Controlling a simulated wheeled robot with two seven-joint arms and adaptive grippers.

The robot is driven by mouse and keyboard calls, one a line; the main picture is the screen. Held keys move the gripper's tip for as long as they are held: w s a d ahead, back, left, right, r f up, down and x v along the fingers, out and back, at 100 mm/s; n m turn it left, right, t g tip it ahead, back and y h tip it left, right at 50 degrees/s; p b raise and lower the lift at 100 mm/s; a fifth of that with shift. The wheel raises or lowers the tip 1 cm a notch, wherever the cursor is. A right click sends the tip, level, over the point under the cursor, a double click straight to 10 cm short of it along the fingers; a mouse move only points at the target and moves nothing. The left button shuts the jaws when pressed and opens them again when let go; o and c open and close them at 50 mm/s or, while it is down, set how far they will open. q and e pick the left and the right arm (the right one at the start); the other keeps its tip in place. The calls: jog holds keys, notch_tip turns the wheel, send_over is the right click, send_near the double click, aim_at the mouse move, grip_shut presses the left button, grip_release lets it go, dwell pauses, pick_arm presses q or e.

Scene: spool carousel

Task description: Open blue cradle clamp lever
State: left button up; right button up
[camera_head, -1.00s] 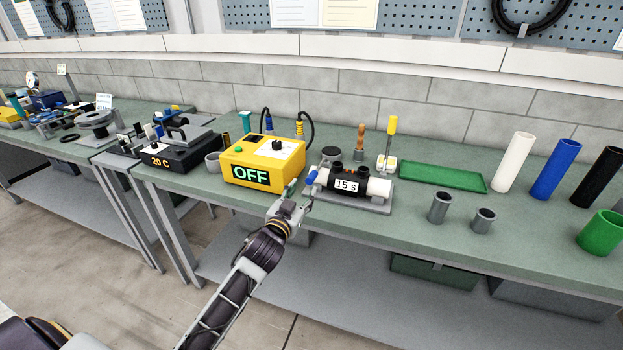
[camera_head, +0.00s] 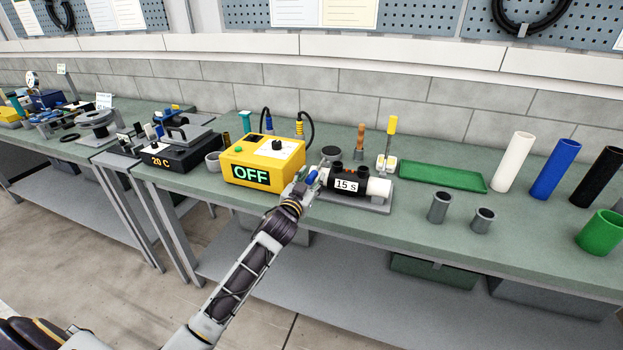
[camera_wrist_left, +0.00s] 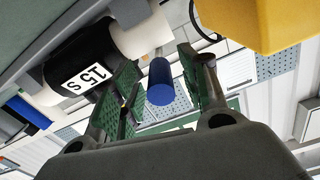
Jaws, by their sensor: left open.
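The blue clamp lever (camera_head: 312,178) sticks out at the left end of the cradle (camera_head: 368,204), which holds a black coupling labelled "15 S" (camera_head: 348,172) on a white pipe (camera_head: 379,188). My left gripper (camera_head: 302,184) is at the lever in the head view and partly covers the area around it. In the left wrist view the open left gripper (camera_wrist_left: 165,88) has green-padded fingers, with the blue lever (camera_wrist_left: 160,82) showing between them. I cannot tell whether a finger touches it. My right gripper is not in view.
The yellow control box (camera_head: 262,162) reading "OFF" stands close left of the gripper. A green tray (camera_head: 443,177), grey cups (camera_head: 439,207) and upright pipes (camera_head: 513,162) stand to the right. The bench front between cradle and cups is mostly clear.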

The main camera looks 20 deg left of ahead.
pick_arm(q)
jog(key=shift+w, duration=0.45)
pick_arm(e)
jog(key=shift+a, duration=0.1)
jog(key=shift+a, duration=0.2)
pick_arm(q)
jog(key=c, duration=0.8)
grip_shut()
jog(key=shift+r, duration=0.25)
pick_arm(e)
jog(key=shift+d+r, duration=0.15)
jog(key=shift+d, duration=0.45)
